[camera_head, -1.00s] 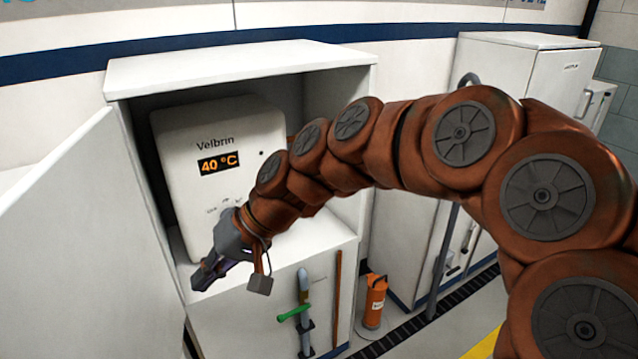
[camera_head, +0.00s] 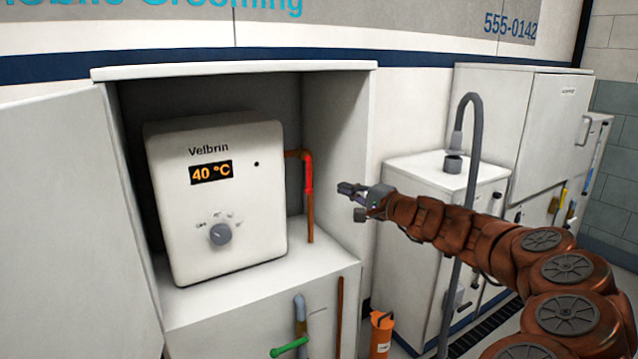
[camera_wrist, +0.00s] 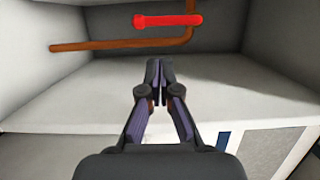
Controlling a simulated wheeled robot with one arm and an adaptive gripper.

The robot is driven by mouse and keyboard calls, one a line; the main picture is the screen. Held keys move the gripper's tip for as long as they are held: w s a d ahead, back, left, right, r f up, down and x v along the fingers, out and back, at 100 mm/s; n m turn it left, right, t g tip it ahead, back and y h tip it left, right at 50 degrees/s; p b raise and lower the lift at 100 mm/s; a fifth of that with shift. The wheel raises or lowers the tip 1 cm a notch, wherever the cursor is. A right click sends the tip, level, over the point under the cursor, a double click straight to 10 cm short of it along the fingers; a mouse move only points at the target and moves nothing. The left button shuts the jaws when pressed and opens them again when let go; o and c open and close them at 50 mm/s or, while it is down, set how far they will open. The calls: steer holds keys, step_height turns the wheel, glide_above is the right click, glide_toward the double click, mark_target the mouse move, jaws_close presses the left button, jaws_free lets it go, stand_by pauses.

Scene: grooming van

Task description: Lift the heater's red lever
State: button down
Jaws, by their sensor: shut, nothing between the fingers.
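The white heater (camera_head: 215,200) stands in an open cabinet, its display reading 40 °C above a grey knob (camera_head: 221,234). The red lever (camera_head: 309,175) lies along the copper pipe to the right of the heater, and it points down in the head view. In the wrist view the red lever (camera_wrist: 168,20) shows near the top, beyond the fingertips, beside the copper pipe (camera_wrist: 120,43). My gripper (camera_head: 342,188) is shut and empty, to the right of the lever and apart from it. The closed fingers (camera_wrist: 156,65) also show in the wrist view.
The cabinet's right wall (camera_head: 345,150) stands behind my gripper, and its open door (camera_head: 70,220) is at the left. A green-handled pipe valve (camera_head: 289,346) sits below. A grey faucet (camera_head: 465,150) rises at the right, with an orange cylinder (camera_head: 381,335) on the floor.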

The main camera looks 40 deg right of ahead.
mark_target(308, 175)
steer(key=shift+w, duration=0.1)
steer(key=w+a, duration=0.1)
steer(key=w, duration=0.8)
steer(key=shift+w+a, duration=0.35)
steer(key=shift+a, duration=0.05)
